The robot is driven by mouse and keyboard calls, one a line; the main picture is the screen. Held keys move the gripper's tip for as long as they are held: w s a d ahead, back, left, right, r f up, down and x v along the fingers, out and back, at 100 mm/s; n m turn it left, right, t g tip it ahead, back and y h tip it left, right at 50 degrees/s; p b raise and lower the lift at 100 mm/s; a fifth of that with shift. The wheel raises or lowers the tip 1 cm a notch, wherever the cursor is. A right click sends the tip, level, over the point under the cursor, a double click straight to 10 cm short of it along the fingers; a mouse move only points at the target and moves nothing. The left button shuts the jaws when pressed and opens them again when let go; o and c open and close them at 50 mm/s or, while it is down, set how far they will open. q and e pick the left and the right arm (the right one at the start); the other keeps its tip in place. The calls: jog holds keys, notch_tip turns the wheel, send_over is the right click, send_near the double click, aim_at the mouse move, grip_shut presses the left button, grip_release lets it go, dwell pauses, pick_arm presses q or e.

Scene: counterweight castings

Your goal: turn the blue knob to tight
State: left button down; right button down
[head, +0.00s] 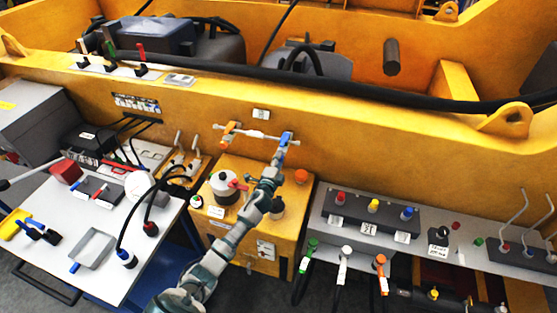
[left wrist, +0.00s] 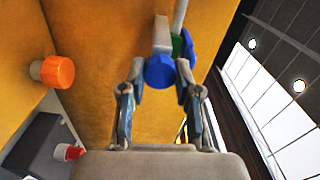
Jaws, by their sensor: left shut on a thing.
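The blue knob (head: 288,135) sits at the right end of a pale horizontal pipe on the yellow wall. In the left wrist view the blue knob (left wrist: 160,73) is between the two fingertips, with its face towards the camera. My left gripper (head: 281,149) reaches up to it from below and is shut on it. The left gripper (left wrist: 160,82) has one finger on each side of the knob. No mark showing how tight the knob is can be read. My right gripper is not in view.
An orange knob (head: 301,176) stands close below the gripper, on a yellow cabinet (head: 232,176). A yellow-orange handle (head: 229,128) is at the pipe's left end. A grey connector bench (head: 325,225) is on the right, and a white table (head: 75,262) on the left.

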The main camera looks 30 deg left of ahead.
pick_arm(q)
jog(key=shift+m, duration=1.1)
jog(key=c, duration=0.9)
grip_release()
jog(key=shift+f, duration=0.1)
jog(key=shift+o, duration=0.5)
jog(key=shift+w+f, duration=0.1)
jog(key=shift+w, duration=0.1)
jog(key=v, duration=1.2)
jog(key=shift+w, duration=0.1)
